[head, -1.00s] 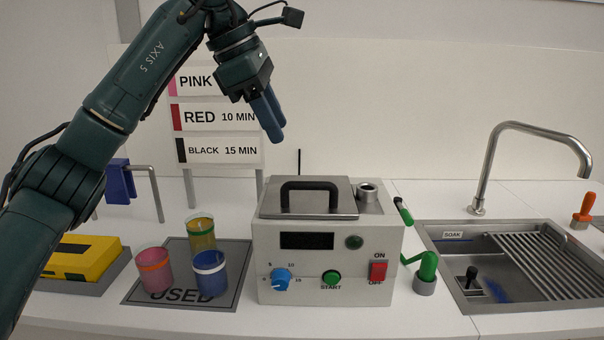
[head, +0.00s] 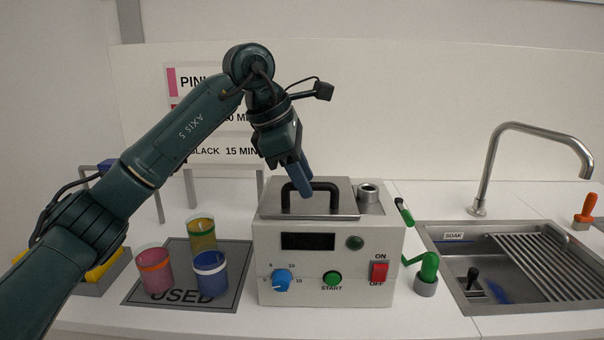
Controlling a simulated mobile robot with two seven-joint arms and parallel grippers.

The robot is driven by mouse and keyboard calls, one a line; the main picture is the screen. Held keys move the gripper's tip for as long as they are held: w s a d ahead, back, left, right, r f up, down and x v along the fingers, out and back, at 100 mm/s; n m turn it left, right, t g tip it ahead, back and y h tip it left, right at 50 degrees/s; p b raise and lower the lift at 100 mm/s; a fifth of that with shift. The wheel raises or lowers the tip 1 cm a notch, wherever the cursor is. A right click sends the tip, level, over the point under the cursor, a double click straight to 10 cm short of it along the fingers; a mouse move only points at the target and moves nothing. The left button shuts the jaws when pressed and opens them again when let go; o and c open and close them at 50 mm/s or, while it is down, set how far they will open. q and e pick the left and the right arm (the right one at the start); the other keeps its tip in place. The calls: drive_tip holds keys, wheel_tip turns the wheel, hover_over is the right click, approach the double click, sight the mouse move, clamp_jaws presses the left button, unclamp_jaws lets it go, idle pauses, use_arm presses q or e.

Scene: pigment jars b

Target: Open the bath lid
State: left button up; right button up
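The bath (head: 327,254) is a light grey box with a dark display, a blue dial, a green START button and a red ON/OFF switch. Its grey metal lid (head: 268,207) lies flat and closed on top, with a black arched handle (head: 337,190). My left gripper (head: 306,192) points down at the handle, its blue fingers overlapping the handle's left part in the head view. The fingers overlap each other from this angle, so I cannot tell whether they are apart or touch the handle. My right gripper is not in view.
Several jars, including a blue one (head: 210,275), stand on the dark USED mat (head: 236,290) left of the bath. A round metal port (head: 368,192) sits right of the lid. A green drain valve (head: 428,268) and a sink (head: 455,277) with a tall tap (head: 487,160) are at right.

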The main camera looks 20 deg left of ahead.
use_arm(q)
clamp_jaws()
drive_tip(key=shift+r, duration=0.1)
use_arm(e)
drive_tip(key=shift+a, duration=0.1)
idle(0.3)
